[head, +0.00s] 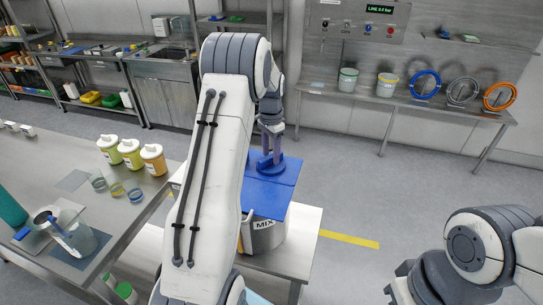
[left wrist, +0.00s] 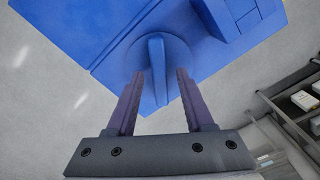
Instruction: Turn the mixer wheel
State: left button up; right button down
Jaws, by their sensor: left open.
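The mixer (head: 264,233) is a light container marked MIX with a blue lid (head: 268,197), standing on a low table. Its blue wheel (head: 290,165) is a round disc on top of the lid, with a raised bar across it. The left wrist view shows the wheel's bar (left wrist: 156,55) from close by. My left gripper (head: 271,150) points down at the wheel. In the left wrist view my left gripper (left wrist: 160,78) is open, with one finger on each side of the bar and visible gaps. My left arm hides part of the mixer. My right gripper is out of view.
A steel table (head: 50,160) at left holds several tubs, small dishes and a jug (head: 75,238). A back bench (head: 400,97) carries two buckets and three coloured hose rings under a control panel (head: 357,20). The floor (head: 400,200) right of the mixer is clear.

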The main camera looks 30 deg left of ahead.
aim_at(271, 156)
pick_arm(q)
notch_tip(271, 156, up, 10)
jog(key=b, duration=0.2)
jog(key=shift+f, duration=0.25)
dwell(0.9)
jog(key=s+d+m+b, duration=0.1)
jog(key=s+d, duration=0.5)
jog(key=d, duration=0.7)
jog(key=s+d+m, duration=0.1)
jog(key=s+d, duration=0.5)
jog(key=d, duration=0.6)
jog(key=s+d+f, duration=0.2)
jog(key=s+d, duration=0.1)
jog(key=s, duration=0.7)
jog(key=s+d+f+m+h+b, duration=0.1)
jog(key=s+d+f, duration=0.2)
jog(key=s, duration=0.8)
jog(key=shift+d+f, duration=0.3)
jog(key=shift+f, duration=0.05)
